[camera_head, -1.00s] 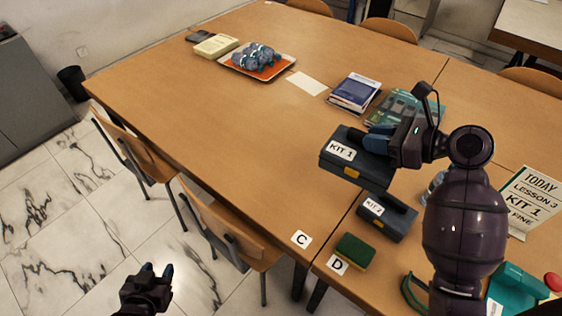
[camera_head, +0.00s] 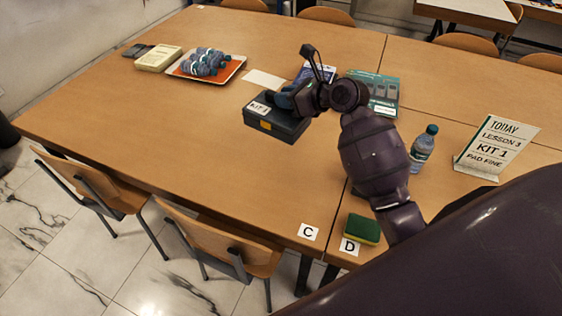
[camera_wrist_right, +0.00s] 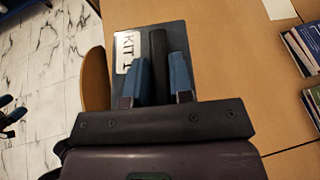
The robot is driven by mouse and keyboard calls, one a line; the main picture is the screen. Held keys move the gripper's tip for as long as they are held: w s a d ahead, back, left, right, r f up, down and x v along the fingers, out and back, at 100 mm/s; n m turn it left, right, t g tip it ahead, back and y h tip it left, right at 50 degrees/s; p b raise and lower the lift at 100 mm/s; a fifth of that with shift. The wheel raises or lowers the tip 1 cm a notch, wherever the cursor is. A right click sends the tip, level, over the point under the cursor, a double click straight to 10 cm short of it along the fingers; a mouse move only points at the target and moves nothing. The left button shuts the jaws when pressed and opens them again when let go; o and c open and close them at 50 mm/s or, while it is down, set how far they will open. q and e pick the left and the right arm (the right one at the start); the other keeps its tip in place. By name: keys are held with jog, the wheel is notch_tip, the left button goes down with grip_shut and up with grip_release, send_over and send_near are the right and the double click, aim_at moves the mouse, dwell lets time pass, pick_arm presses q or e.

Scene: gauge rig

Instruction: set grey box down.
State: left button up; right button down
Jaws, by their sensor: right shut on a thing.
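The grey box (camera_head: 276,124) is a dark case with a KIT 1 label and a yellow tab. My right gripper (camera_head: 287,97) is shut on its handle. In the right wrist view the blue fingers (camera_wrist_right: 160,78) close on the dark handle bar of the box (camera_wrist_right: 183,38). The box appears held level above the table (camera_head: 180,125); its exact height is unclear. Card C (camera_head: 308,232) is bare at the front edge. Card D (camera_head: 349,246) has a green sponge (camera_head: 361,229) beside it. My left gripper is not identifiable in either view.
An orange tray (camera_head: 232,72) with bottles stands at the back left. Books (camera_head: 377,91), a bottle (camera_head: 423,148) and a lesson sign (camera_head: 494,147) stand to the right. Chairs (camera_head: 222,240) line the front edge. The table's left and front middle are clear. My arm mostly hides the KIT 2 case.

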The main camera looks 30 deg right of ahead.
jog(key=w+d+f+m+t+h+b, duration=0.1)
jog(key=w+d+f+m+h, duration=0.15)
jog(key=w+d, duration=0.25)
notch_tip(320, 180, down, 19)
jog(key=b, duration=0.6)
jog(key=shift+r, duration=0.2)
jog(key=shift+f, duration=0.35)
jog(key=shift+w+r, duration=0.1)
jog(key=c, duration=1.4)
grip_release()
jog(key=shift+f, duration=0.2)
jog(key=shift+c, duration=0.2)
pick_arm(q)
notch_tip(320, 180, down, 8)
jog(key=shift+s+d+g, duration=0.15)
jog(key=shift+s+g, duration=0.1)
jog(key=shift+g, duration=0.05)
pick_arm(e)
jog(key=o, duration=0.4)
pick_arm(q)
jog(key=shift+r, duration=0.1)
pick_arm(e)
jog(key=shift+o, duration=0.2)
